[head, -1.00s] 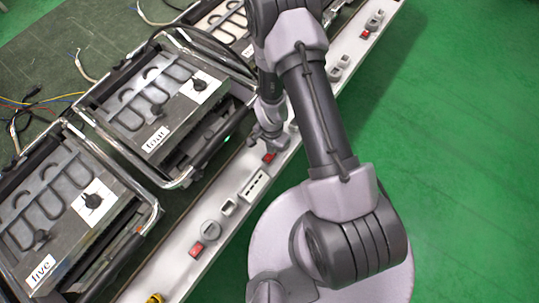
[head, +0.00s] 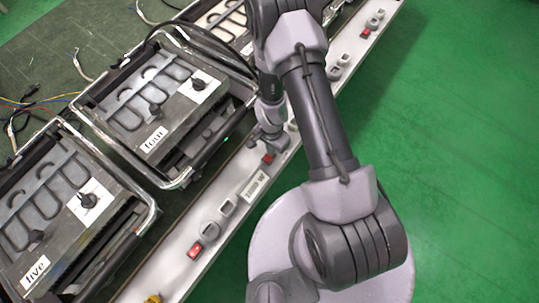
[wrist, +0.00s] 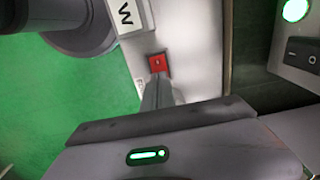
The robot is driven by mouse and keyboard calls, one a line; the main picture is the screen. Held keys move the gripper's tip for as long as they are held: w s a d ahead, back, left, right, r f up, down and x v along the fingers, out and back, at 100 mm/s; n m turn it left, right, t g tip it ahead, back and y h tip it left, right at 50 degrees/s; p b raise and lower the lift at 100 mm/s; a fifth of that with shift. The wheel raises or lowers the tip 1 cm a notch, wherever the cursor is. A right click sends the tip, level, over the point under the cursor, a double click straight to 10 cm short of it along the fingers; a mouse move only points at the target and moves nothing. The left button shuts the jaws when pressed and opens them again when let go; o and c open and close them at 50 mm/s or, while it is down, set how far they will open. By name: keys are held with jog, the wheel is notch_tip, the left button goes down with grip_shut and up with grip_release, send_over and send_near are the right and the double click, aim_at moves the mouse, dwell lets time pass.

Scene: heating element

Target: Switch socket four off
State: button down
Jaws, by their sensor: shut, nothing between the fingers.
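A red rocker switch (head: 267,159) sits on the long pale power strip (head: 172,262), beside the heating unit labelled "four" (head: 185,123). In the wrist view the same red switch (wrist: 159,64) has a small light mark on it. My gripper (head: 270,140) is low over the strip, close to this switch. In the wrist view its shut fingertips (wrist: 156,82) are at the near edge of the switch, with nothing held. I cannot tell whether they touch it. The switch's tilt is also unclear.
The unit labelled "five" (head: 70,210) stands to the left, with another red switch (head: 195,250) on the strip. In the wrist view a black rocker switch (wrist: 301,52) and a lit green lamp (wrist: 295,9) are at the right. Green floor (head: 460,150) is clear on the right.

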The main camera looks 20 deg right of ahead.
jog(key=shift+f, duration=0.35)
notch_tip(320, 180, up, 7)
jog(key=p, duration=0.7)
jog(key=shift+w+a+r, duration=0.1)
jog(key=shift+r, duration=0.05)
jog(key=shift+f, duration=0.2)
